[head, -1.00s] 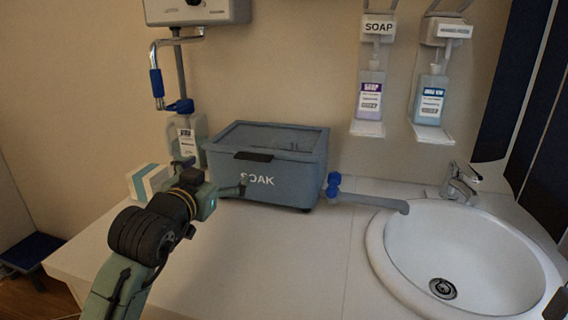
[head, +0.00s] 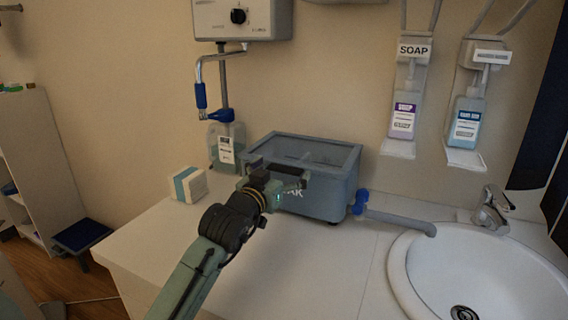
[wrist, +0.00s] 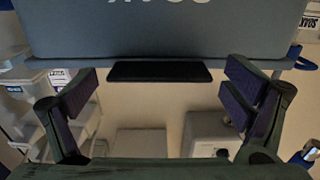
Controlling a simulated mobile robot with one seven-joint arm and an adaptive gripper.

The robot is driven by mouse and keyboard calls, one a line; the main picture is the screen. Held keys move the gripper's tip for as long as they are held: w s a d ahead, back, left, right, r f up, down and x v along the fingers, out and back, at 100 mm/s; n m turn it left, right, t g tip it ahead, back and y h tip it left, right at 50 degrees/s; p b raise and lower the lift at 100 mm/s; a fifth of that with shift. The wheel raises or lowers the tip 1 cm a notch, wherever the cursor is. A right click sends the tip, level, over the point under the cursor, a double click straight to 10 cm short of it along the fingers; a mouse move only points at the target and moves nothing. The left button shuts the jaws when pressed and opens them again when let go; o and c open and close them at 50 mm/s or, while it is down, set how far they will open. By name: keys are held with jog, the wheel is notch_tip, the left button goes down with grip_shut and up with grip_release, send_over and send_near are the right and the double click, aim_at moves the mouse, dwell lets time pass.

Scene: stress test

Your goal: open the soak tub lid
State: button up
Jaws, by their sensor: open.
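The soak tub (head: 335,190) is a blue-grey box on the counter against the wall, its white lettering partly hidden by my gripper. Its lid (head: 315,150) lies flat and closed, with a raised rim and a see-through-looking panel. A black handle (head: 290,168) is at the lid's front edge; it also shows in the wrist view (wrist: 160,72), where the lettering is upside down. My gripper (head: 280,180) is at the tub's front, near the handle. In the wrist view my gripper (wrist: 160,92) is open and empty, its fingers on either side of the handle. I cannot tell the remaining distance.
A clear bottle (head: 226,150) and a small white-and-teal box (head: 188,184) stand left of the tub. A blue tap with a grey spout (head: 400,220) sticks out to its right, towards the sink (head: 480,265). The counter front is clear.

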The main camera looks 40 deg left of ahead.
jog(key=shift+w+a, duration=0.1)
jog(key=shift+w, duration=0.45)
jog(key=c, duration=1.7)
jog(key=shift+r, duration=0.1)
